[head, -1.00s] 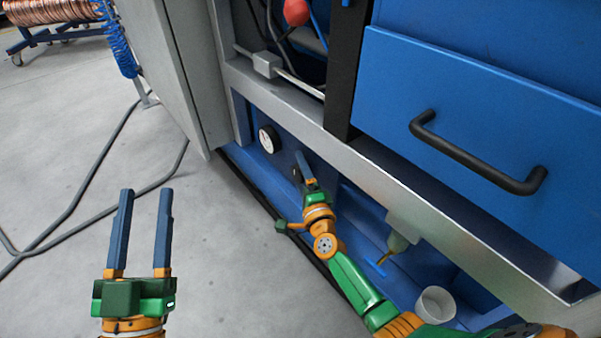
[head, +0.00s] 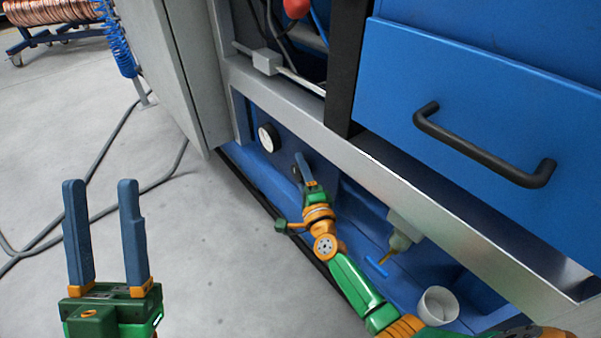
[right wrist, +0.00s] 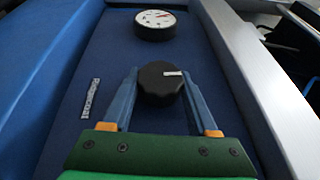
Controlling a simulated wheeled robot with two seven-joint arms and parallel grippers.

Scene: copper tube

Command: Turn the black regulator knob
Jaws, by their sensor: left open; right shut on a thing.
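The black regulator knob (right wrist: 160,84) sits on the blue panel in the right wrist view, with a small white mark near its top edge. My right gripper (right wrist: 160,92) is shut on it, one blue finger on each side. In the head view my right gripper (head: 301,168) reaches to the blue panel, and the knob (head: 296,174) is mostly hidden behind its fingers. The round white gauge (right wrist: 155,24) is just beyond the knob; it also shows in the head view (head: 267,138). My left gripper (head: 102,190) is open and empty over the grey floor.
A blue drawer with a black handle (head: 483,147) is above right. A grey metal rail (head: 390,180) runs close over the knob recess. A white cup (head: 437,305) stands at the lower right. Hoses (head: 75,200) lie on the open floor at left.

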